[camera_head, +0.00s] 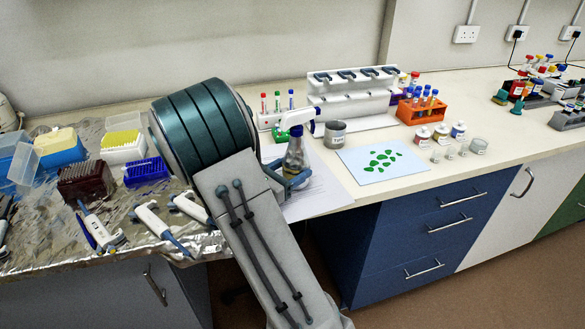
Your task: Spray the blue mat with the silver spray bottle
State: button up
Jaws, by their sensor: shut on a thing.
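The silver spray bottle (294,156) has a shiny grey body and a white trigger head that points right, towards the mat. It is roughly upright. My gripper (298,180) is shut on the lower part of the bottle, and my arm covers much of the gripper. I cannot tell whether the bottle's base touches the counter. The light blue mat (350,171) lies flat on the counter to the right of the bottle, with several green blotches on it.
A metal cup (335,134) stands just behind, between bottle and mat. A white pipette rack (350,90) and an orange tube rack (420,110) are behind. Small labelled jars (423,137) stand right of the mat. A paper sheet (322,195) lies under the gripper area.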

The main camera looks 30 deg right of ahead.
jog(key=shift+f, duration=0.2)
dwell(0.5)
jog(key=o, duration=1.5)
jog(key=shift+a, duration=0.1)
jog(key=v, duration=0.6)
jog(key=shift+b, duration=0.4)
jog(key=shift+s+a, duration=0.15)
jog(key=shift+a, duration=0.55)
jog(key=shift+s, duration=0.1)
